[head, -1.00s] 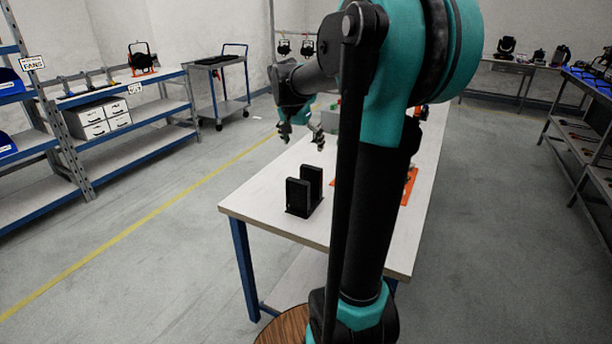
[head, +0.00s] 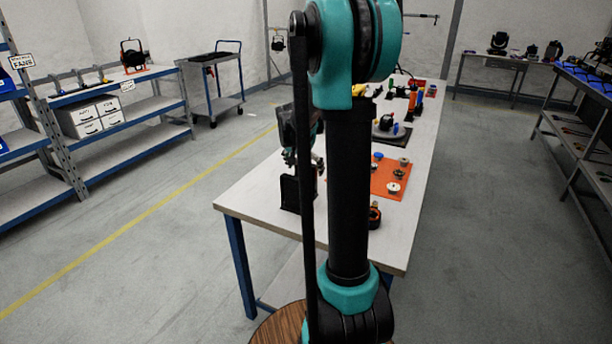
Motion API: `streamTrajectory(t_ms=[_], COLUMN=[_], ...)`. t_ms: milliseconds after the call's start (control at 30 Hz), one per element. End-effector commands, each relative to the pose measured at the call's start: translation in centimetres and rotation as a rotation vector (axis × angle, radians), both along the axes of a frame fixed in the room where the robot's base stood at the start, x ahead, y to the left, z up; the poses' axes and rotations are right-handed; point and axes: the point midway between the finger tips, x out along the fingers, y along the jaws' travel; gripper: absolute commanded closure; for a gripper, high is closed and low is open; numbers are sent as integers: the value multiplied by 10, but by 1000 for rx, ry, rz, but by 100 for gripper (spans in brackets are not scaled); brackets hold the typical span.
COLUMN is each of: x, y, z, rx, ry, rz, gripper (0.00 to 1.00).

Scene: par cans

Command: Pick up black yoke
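The black yoke (head: 290,194), a dark piece with upright plates, stands on the near left part of the white worktable (head: 250,198). My arm hides much of it in the head view. My gripper (head: 290,158) points down just above or at the top of the yoke. My arm link partly covers the gripper and its fingertips are small and dark. I cannot tell whether it touches the yoke or whether its fingers are open.
An orange mat (head: 385,187) with several small round parts lies right of my arm. More parts stand farther back on the table. Shelving (head: 125,110) is on the left, a cart (head: 212,85) behind it. The table's front left corner is bare.

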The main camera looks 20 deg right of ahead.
Motion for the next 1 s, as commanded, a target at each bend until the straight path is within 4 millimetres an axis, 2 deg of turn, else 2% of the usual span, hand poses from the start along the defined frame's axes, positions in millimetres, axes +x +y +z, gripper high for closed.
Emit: streamTrajectory(t_ms=[167, 433, 867, 1000], x=[5, 5, 5, 5], y=[-5, -5, -5, -5], z=[-16, -17, -17, -17], rx=[1, 0, 0, 0], ry=[-1, 0, 0, 0], rz=[-2, -1, -1, -1], gripper=[5, 6, 60, 60])
